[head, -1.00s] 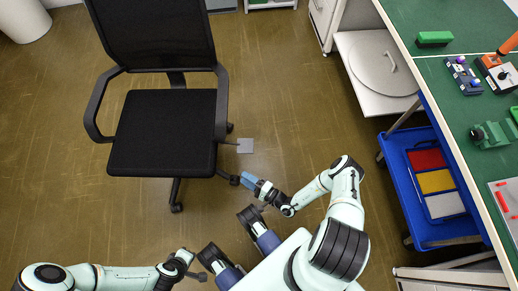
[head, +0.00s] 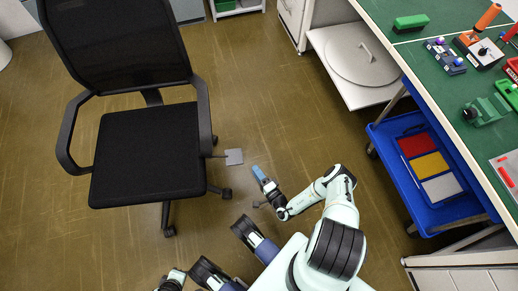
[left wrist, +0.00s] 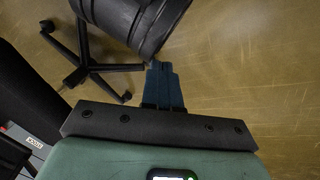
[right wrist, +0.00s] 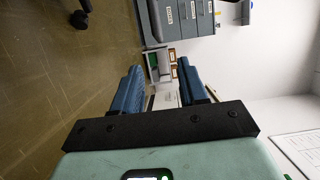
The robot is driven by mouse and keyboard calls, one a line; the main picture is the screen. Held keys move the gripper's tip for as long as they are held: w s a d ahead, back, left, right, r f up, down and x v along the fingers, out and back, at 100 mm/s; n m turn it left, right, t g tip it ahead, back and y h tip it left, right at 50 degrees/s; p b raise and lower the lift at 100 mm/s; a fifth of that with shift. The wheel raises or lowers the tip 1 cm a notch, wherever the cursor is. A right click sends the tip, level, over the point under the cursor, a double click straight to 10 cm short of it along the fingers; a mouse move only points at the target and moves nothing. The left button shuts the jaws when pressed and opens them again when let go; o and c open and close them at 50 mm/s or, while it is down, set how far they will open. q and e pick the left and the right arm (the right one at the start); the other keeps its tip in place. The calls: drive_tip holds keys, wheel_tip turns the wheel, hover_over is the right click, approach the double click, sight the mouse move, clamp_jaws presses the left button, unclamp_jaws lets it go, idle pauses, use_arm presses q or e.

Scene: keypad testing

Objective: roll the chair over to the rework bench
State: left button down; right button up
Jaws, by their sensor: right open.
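The black office chair (head: 148,155) stands upright on the floor at the left of the head view, its mesh back away from me. Its legs and castors also show in the left wrist view (left wrist: 85,62). The green-topped bench (head: 432,68) runs along the right side, well apart from the chair. My right gripper (head: 259,173) is open and empty above the floor, to the right of the chair. Its two blue fingers stand apart in the right wrist view (right wrist: 160,88). My left gripper (left wrist: 164,85) has its blue fingers together with nothing visible between them, apart from the chair.
A blue tray (head: 428,215) with red, yellow and white items sits under the bench. A low white shelf (head: 355,88) holds a round lid. Tools and fixtures lie on the bench top. Floor between chair and bench is partly open. A small grey plate (head: 234,157) shows beside the chair.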

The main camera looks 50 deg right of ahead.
use_arm(q)
wheel_tip(320, 180, down, 6)
drive_tip(key=s+a+g+b, duration=0.1)
drive_tip(key=s+b, duration=0.1)
drive_tip(key=b, duration=0.1)
drive_tip(key=shift+s+a, duration=0.35)
drive_tip(key=shift+a, duration=0.05)
use_arm(e)
drive_tip(key=shift+x, duration=5.95)
use_arm(q)
drive_tip(key=shift+r, duration=0.1)
use_arm(e)
clamp_jaws()
drive_tip(key=shift+f, duration=0.1)
